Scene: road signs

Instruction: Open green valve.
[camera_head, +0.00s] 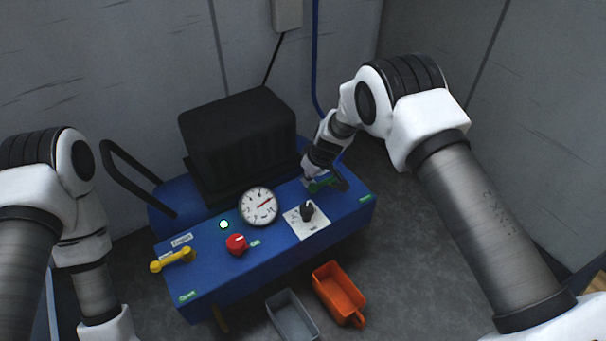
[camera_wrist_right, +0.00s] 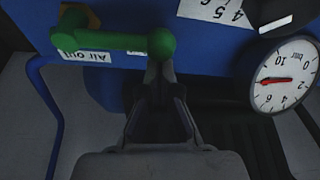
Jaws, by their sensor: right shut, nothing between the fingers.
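The green valve (camera_head: 321,185) sits at the far right end of the blue panel in the head view, partly hidden by my right gripper (camera_head: 311,176). In the right wrist view the green valve (camera_wrist_right: 110,40) is a bar handle with a rounded knob at its right end. My right gripper (camera_wrist_right: 160,75) is shut and empty, its fingertips at that knob. I cannot tell whether they touch it. An "Air out" label (camera_wrist_right: 90,57) lies beside the handle. My left arm shows at the left, but its gripper is out of view.
The blue compressor panel (camera_head: 215,285) also carries a yellow valve (camera_head: 172,260), a red knob (camera_head: 236,244), a pressure gauge (camera_head: 259,206) and a black selector (camera_head: 307,211). A black motor cover (camera_head: 238,135) stands behind. Grey (camera_head: 291,314) and orange (camera_head: 338,290) bins are in front.

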